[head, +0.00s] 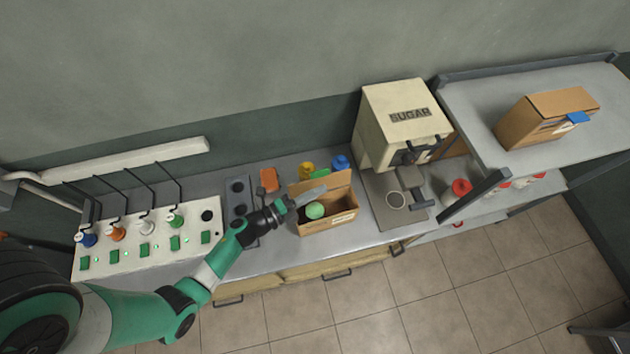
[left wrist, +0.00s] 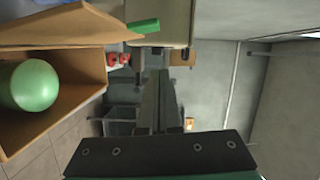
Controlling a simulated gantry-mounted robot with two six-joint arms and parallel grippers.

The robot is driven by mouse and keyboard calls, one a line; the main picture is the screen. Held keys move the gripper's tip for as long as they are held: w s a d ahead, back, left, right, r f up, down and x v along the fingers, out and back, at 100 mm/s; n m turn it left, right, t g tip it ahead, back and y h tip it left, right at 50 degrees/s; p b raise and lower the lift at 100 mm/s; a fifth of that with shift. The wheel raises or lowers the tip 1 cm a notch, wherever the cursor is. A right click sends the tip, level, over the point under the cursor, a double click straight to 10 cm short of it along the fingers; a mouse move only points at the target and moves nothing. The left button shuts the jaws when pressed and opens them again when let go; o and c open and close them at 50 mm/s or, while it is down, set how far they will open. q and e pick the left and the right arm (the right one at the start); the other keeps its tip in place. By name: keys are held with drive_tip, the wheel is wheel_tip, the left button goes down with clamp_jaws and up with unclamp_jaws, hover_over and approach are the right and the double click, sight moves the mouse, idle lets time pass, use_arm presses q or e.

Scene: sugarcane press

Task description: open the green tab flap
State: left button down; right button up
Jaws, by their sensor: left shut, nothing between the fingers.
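A cardboard box (head: 340,222) stands on the counter with its top open. A green ball (head: 315,210) lies inside; it also shows in the left wrist view (left wrist: 34,86). The box's flap (head: 338,181) stands raised at the back edge, with a green tab (head: 320,174) at its upper edge. The flap (left wrist: 75,24) and green tab (left wrist: 143,26) also show in the left wrist view. My left gripper (head: 312,195) is shut and empty, above the box's left part, in front of the flap. In the wrist view its fingers (left wrist: 155,100) are together. My right gripper is not in view.
A cream SUGAR machine (head: 400,120) stands right of the box. A panel of coloured knobs (head: 145,240) is at the left. Yellow (head: 306,169) and blue (head: 340,162) items sit behind the box. Another box with a blue tab (head: 545,115) is on the right shelf.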

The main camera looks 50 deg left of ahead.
use_arm(q)
drive_tip(key=s+a, duration=0.1)
drive_tip(key=s, duration=0.8)
drive_tip(key=shift+s+r+p, duration=0.15)
drive_tip(key=shift+s+p, duration=0.2)
drive_tip(key=shift+p, duration=0.05)
drive_tip(key=shift+a, duration=0.15)
